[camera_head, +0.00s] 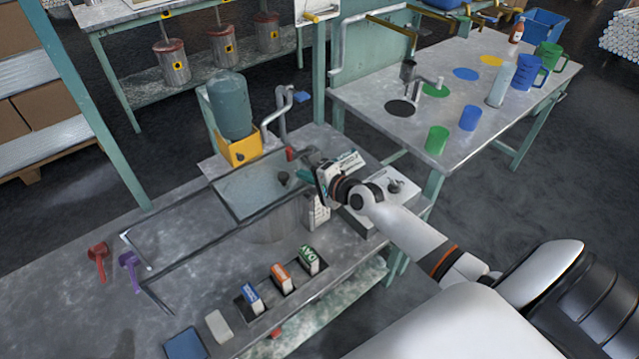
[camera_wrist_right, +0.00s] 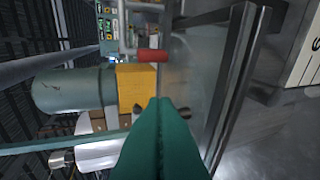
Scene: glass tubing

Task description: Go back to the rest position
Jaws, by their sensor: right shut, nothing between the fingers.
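My right gripper (camera_head: 308,176) is at the right end of the glass-topped frame in the head view, with my right arm reaching in from the lower right. In the right wrist view its green fingers (camera_wrist_right: 160,105) are pressed together with nothing between them. A red knob (camera_head: 291,153) is close to the fingertips; it also shows in the right wrist view (camera_wrist_right: 152,56), just beyond them. I cannot tell whether they touch. My left gripper is not in view.
The glass-topped frame (camera_head: 232,206) and a yellow block (camera_head: 240,149) under a grey-green cylinder (camera_head: 229,105) are beside the gripper. Several small boxes (camera_head: 282,275) stand at the bench front. A second table (camera_head: 420,125) holds cups and bottles. Dark floor (camera_head: 470,210) is open at right.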

